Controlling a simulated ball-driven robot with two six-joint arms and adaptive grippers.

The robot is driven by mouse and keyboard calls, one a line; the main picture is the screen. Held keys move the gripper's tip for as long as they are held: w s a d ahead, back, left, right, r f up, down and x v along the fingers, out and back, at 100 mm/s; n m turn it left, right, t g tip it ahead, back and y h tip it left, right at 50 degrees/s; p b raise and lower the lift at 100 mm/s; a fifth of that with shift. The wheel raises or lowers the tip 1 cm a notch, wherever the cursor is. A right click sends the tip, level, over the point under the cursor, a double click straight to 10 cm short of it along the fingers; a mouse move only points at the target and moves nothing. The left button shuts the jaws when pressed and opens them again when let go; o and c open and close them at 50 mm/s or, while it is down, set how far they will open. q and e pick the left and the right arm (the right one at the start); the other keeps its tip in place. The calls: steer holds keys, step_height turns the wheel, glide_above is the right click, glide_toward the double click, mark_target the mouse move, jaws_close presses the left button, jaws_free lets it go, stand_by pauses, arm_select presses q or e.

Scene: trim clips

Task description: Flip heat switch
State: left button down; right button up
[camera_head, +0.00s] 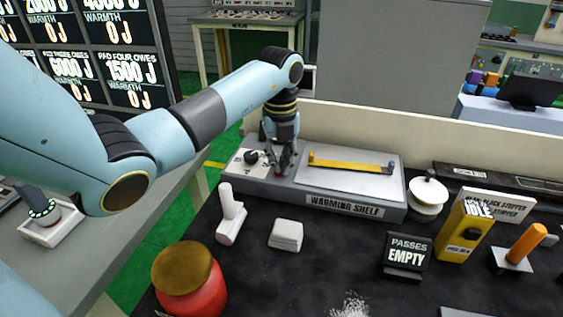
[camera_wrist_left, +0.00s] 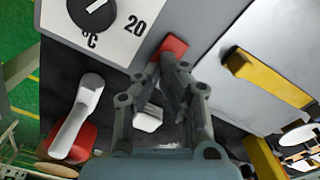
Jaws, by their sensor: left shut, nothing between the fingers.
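The warming shelf (camera_head: 345,203) is a grey unit with a pale plate and a white dial panel at its left end. A black dial (camera_head: 251,157) sits on that panel; it also shows in the left wrist view (camera_wrist_left: 92,14), beside the marks "20" and "°C". A red switch (camera_wrist_left: 173,46) is on the grey strip between the dial panel and the plate. My left gripper (camera_head: 281,166) points down over this strip. In the left wrist view its fingers (camera_wrist_left: 168,68) are shut and empty, with tips at the red switch. I cannot tell whether they touch it. My right gripper is not in view.
A yellow bar (camera_head: 350,163) lies across the plate. In front are a white handled tool (camera_head: 230,215), a white block (camera_head: 286,235) and a red jar (camera_head: 190,283). A "PASSES EMPTY" sign (camera_head: 407,255) and a yellow box (camera_head: 465,232) stand right. A wall rises behind the shelf.

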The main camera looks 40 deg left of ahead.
arm_select(q)
steer(key=shift+s+f, duration=0.1)
steer(key=shift+f, duration=0.15)
steer(key=shift+r+p, duration=0.4)
steer(key=shift+r, duration=0.15)
step_height(320, 180, up, 6)
steer(key=p, duration=0.5)
stand_by(0.3)
